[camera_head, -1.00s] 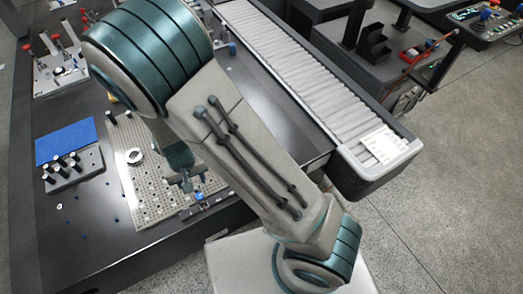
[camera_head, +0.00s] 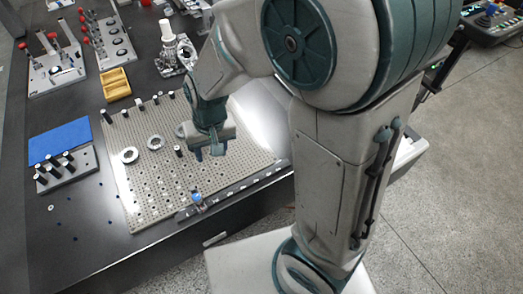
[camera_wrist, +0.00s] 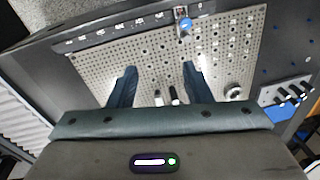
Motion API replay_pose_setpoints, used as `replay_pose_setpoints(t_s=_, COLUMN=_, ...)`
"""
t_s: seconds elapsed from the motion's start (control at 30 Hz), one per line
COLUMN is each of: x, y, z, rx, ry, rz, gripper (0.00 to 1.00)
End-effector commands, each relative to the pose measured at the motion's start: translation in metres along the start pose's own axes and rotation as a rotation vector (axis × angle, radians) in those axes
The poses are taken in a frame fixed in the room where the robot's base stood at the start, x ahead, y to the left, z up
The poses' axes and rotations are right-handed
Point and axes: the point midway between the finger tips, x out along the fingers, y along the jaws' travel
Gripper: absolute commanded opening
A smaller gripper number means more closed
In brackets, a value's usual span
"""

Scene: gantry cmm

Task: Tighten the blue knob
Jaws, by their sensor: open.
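The small blue knob (camera_head: 196,197) sits on a clamp block at the front rail of the perforated plate (camera_head: 150,210). In the wrist view the blue knob (camera_wrist: 185,27) is at the plate's far edge, beyond the fingers and above the gap between them. My gripper (camera_head: 207,150) hangs above the plate, behind the knob and apart from it. In the wrist view its two fingers (camera_wrist: 158,85) stand well apart with nothing held between them.
Black pegs (camera_head: 178,151) and metal rings (camera_head: 129,155) stand on the plate. A grey block with black pins (camera_head: 65,172) and a blue pad (camera_head: 60,141) lie to the left. A yellow tray (camera_head: 116,84) and a white fixture (camera_head: 176,50) stand behind the plate.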

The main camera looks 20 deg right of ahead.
Motion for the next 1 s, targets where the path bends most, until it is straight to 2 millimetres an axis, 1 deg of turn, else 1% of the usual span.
replay_pose_setpoints(t_s=0.03, x=-0.001, y=0.007, z=0.001, rx=0.007, ry=0.011, rz=-0.005, gripper=0.45)
replay_pose_setpoints(t_s=0.37, x=-0.022, y=0.044, z=0.016, rx=0.028, ry=0.064, rz=-0.008, gripper=0.45)
replay_pose_setpoints(t_s=0.6, x=-0.034, y=0.071, z=0.032, rx=0.044, ry=0.105, rz=0.008, gripper=0.45)
replay_pose_setpoints(t_s=0.8, x=-0.041, y=0.09, z=0.047, rx=0.058, ry=0.136, rz=0.032, gripper=0.45)
replay_pose_setpoints(t_s=1.0, x=-0.045, y=0.101, z=0.057, rx=0.066, ry=0.154, rz=0.05, gripper=0.45)
